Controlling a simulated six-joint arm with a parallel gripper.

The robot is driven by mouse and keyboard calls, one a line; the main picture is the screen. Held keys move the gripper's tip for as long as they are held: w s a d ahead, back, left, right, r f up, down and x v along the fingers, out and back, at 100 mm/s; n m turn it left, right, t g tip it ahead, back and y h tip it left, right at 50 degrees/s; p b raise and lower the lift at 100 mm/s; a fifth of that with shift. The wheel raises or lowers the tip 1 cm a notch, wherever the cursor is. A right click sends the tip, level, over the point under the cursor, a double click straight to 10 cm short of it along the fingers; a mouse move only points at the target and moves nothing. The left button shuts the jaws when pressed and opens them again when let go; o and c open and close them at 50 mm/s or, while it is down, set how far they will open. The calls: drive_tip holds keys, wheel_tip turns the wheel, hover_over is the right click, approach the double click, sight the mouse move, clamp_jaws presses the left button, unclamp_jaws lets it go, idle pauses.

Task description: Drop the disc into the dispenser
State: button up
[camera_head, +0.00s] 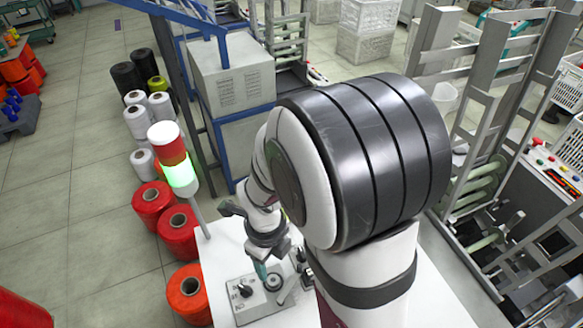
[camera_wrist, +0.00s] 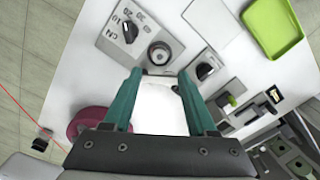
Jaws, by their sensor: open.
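My gripper (camera_wrist: 160,74) is open, its two teal fingers spread above the white table, with no disc seen between them. In the head view my gripper (camera_head: 263,272) is low over a grey box. The box's panel (camera_wrist: 112,47) carries a black dial knob (camera_wrist: 130,31) with number marks.
A second black knob (camera_wrist: 206,70) stands right of the fingers. A green tray (camera_wrist: 271,27) lies at the upper right. Small fixtures (camera_wrist: 232,101) crowd the right side. Red spools (camera_head: 187,288) and a lit signal tower (camera_head: 180,176) stand left of the table. White tabletop (camera_head: 222,250) is clear nearby.

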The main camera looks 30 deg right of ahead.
sight(273, 279)
drive_tip(key=shift+f, duration=3.7)
drive_tip(key=c, duration=0.8)
drive_tip(key=shift+r, duration=2.55)
drive_tip(key=shift+c, duration=0.2)
drive_tip(key=shift+s+d+r, duration=0.4)
drive_tip(key=shift+s+d, duration=0.2)
drive_tip(key=shift+d, duration=2.45)
drive_tip(key=shift+s+d+r, duration=0.45)
drive_tip(key=shift+s+d, duration=0.15)
drive_tip(key=shift+d, duration=2.4)
drive_tip(key=shift+s+d+r, duration=0.4)
drive_tip(key=shift+s+d, duration=0.2)
drive_tip(key=shift+d, duration=2.45)
